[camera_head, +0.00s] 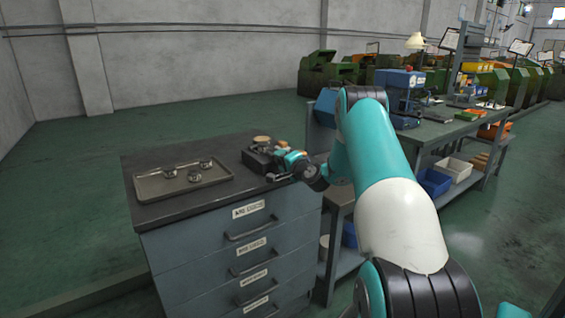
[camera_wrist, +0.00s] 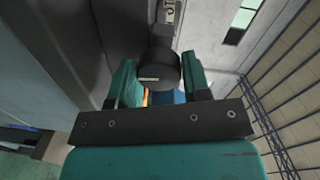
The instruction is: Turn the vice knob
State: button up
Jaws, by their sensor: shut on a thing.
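The dark vice (camera_head: 262,158) sits on the right part of the drawer cabinet's top, with a small tan round piece above it. My gripper (camera_head: 284,164) is at its right side, reached by my teal and white arm. In the wrist view the dark, rounded vice knob (camera_wrist: 158,68) sits between the two teal fingers of my gripper (camera_wrist: 160,84). The fingers are shut on the knob, one on each side. A light line shows on the knob's face. In the head view the knob is too small to make out beside my gripper.
A metal tray (camera_head: 183,184) with several small parts lies on the cabinet (camera_head: 225,203), left of the vice. A workbench (camera_head: 430,134) with machines and bins stands to the right. The floor (camera_head: 70,165) left of the cabinet is clear.

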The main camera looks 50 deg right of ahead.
jog(key=shift+s+m, duration=0.1)
jog(key=shift+m, duration=0.8)
jog(key=o, duration=0.9)
jog(key=b+v, duration=0.5)
jog(key=v, duration=1.2)
jog(key=shift+s+d+f+b, duration=0.1)
jog(key=shift+s+b, duration=0.1)
jog(key=shift+b, duration=0.15)
